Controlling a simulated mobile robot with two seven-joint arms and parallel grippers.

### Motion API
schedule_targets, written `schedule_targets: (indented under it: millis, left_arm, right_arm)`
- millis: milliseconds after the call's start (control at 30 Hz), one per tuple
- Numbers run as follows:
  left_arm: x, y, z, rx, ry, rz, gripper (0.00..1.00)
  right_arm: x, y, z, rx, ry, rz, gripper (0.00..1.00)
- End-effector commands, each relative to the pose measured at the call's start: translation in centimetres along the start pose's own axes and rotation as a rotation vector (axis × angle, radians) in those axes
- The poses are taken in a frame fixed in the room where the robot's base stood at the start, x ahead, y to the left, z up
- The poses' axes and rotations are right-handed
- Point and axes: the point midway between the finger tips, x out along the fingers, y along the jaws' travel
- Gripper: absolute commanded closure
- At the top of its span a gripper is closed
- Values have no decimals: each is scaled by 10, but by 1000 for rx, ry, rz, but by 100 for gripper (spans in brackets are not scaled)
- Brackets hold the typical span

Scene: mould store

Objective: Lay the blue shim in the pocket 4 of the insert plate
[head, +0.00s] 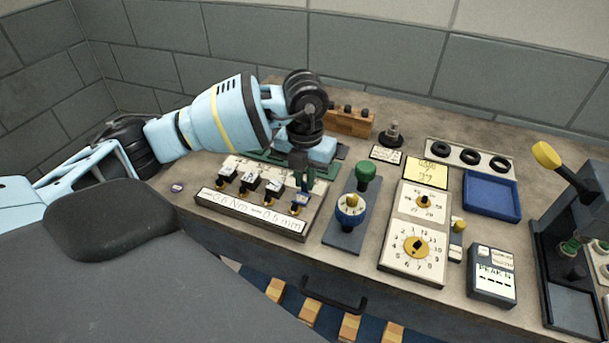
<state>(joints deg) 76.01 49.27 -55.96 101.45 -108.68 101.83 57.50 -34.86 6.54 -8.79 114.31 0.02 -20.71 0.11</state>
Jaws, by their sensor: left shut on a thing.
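The light plate (237,167) with a row of dark, lettered pieces stands at the front left of the bench; I take it to be the insert plate. A small blue piece (305,186), likely the blue shim, shows just under the fingertips near the rightmost dark piece. Whether it touches the plate I cannot tell. Pocket numbers are too small to read, and the gripper hides part of the right end. My right gripper is out of view.
A dark base with a blue dial (350,209) and green knob (366,172) stands close right of the plate. Further right are a dial panel (417,246), a blue tray (491,195) and a press (575,240). A wooden block (349,122) stands behind.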

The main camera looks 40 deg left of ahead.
Motion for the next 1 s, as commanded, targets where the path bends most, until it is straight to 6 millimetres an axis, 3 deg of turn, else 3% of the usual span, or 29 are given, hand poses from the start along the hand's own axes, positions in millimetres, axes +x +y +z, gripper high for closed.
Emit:
schedule_targets:
  millis: [1000]
  left_arm:
    - [9, 0, 0, 0, 0, 0, 100]
  right_arm:
    - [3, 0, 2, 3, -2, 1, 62]
